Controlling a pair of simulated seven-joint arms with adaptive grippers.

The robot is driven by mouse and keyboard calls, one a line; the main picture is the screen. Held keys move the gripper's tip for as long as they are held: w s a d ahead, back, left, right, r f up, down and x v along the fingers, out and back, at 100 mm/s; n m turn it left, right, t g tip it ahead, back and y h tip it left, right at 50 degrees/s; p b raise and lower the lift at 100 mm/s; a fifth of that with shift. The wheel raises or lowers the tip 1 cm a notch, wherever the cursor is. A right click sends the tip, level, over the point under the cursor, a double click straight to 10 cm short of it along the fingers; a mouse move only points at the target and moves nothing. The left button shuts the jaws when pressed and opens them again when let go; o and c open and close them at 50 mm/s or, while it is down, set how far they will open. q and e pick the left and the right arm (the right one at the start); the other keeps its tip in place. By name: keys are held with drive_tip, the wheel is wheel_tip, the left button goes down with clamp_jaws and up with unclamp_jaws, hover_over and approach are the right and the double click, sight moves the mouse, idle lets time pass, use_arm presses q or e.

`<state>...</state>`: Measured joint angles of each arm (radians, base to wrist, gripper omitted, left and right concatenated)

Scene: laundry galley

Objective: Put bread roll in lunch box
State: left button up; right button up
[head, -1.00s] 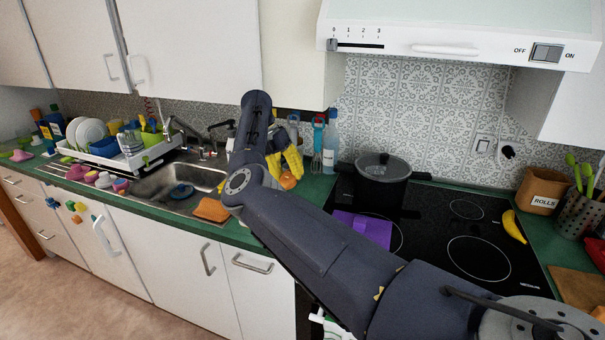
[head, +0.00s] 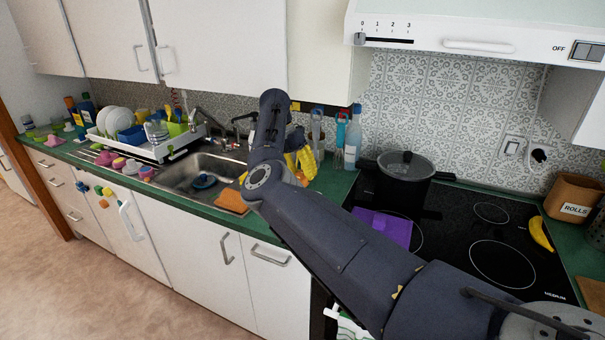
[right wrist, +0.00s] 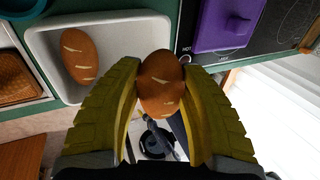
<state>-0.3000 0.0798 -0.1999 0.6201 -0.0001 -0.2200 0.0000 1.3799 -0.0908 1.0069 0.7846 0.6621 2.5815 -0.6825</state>
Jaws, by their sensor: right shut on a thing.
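My right gripper (right wrist: 160,98) has yellow ribbed fingers. In the right wrist view it is shut on a brown, scored bread roll (right wrist: 161,84). A second, similar roll (right wrist: 80,57) lies in a white open box (right wrist: 45,40) on the green counter, below and to the left of the held roll. I cannot tell surely whether this white box is the lunch box. In the head view my right gripper (head: 301,163) is over the counter between sink and stove, and my arm hides most of the place below it. My left gripper is not in view.
A flat purple thing (head: 384,227) lies on the front left of the black hob, also in the right wrist view (right wrist: 227,22). A lidded black pot (head: 403,182) stands behind it. A bottle (head: 353,140) and utensils stand at the back. The sink (head: 200,172) is to the left.

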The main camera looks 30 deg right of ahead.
drive_tip(key=shift+f, duration=4.05)
drive_tip(key=o, duration=1.2)
drive_tip(key=shift+o, duration=0.2)
drive_tip(key=shift+r, duration=3.45)
